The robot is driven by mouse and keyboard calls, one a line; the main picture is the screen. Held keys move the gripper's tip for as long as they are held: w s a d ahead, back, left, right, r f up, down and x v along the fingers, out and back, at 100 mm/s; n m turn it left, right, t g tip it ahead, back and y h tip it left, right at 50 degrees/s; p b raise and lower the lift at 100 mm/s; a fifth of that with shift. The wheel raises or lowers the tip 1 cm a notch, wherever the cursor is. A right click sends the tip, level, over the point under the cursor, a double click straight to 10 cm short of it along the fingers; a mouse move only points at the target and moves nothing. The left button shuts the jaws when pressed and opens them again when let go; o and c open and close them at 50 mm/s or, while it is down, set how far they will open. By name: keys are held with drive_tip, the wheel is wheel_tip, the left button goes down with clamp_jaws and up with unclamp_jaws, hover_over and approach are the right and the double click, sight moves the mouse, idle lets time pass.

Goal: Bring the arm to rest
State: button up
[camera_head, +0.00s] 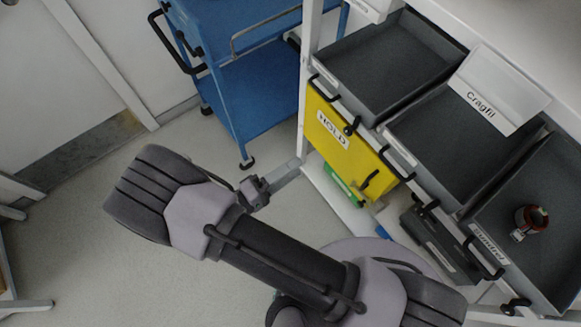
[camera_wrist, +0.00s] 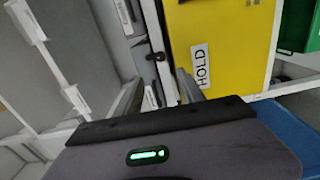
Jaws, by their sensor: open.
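My arm (camera_head: 280,255) is bent across the lower part of the head view, over the floor and in front of the rack. My gripper (camera_wrist: 168,85) shows in the wrist view, with its dark body and a green light at the bottom. Its jaws are open, and I see nothing between them. Beyond it is the yellow bin (camera_wrist: 225,40) labelled HOLD.
The rack holds the yellow HOLD bin (camera_head: 336,133) and several grey trays, including one labelled Cragfil (camera_head: 468,140). A copper-coloured part (camera_head: 531,218) lies in the right tray. A blue cart (camera_head: 262,90) stands behind. Open floor (camera_head: 85,240) lies at left.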

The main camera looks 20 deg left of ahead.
drive_tip(key=d+r+m+g+y, duration=0.3)
drive_tip(key=d+r+m+g, duration=0.6)
drive_tip(key=d+r+g, duration=0.6)
drive_tip(key=s+d+r+m+t+y, duration=0.1)
drive_tip(key=d+r+m+t+y, duration=0.1)
drive_tip(key=r+y, duration=0.3)
drive_tip(key=s+d+r+m+t+y, duration=0.2)
drive_tip(key=r+m+t+y, duration=0.1)
drive_tip(key=r, duration=0.4)
drive_tip(key=shift+r+m+t+y, duration=0.15)
drive_tip(key=shift+m+t+y, duration=0.15)
drive_tip(key=shift+t+y, duration=0.6)
